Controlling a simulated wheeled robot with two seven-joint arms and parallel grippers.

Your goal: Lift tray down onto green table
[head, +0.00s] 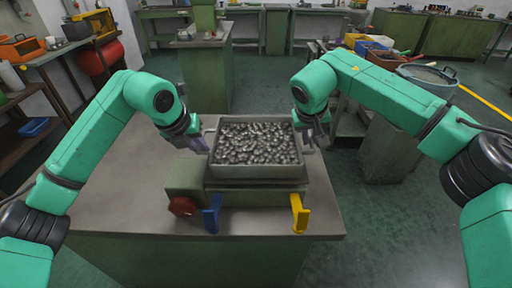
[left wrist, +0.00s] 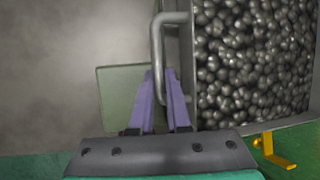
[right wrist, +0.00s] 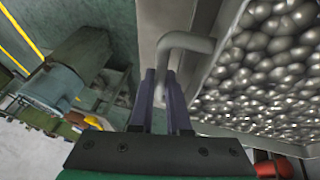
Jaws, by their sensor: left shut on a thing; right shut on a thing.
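A grey metal tray (head: 256,172) full of shiny metal pieces is level over a green machine block (head: 250,197) on the table (head: 112,190). The table has a grey top and green sides. I cannot tell whether the tray touches the block. My left gripper (head: 200,146) is shut on the tray's left handle, a bent grey bar that shows in the left wrist view (left wrist: 157,50). My right gripper (head: 309,142) is shut on the right handle, which shows in the right wrist view (right wrist: 185,40).
The block carries a red knob (head: 182,206), a blue lever (head: 211,216) and a yellow lever (head: 299,214) in front. The table top is bare at the left. A green cabinet (head: 207,75) stands behind, and a round tub (head: 427,77) and bins (head: 385,57) stand at the right.

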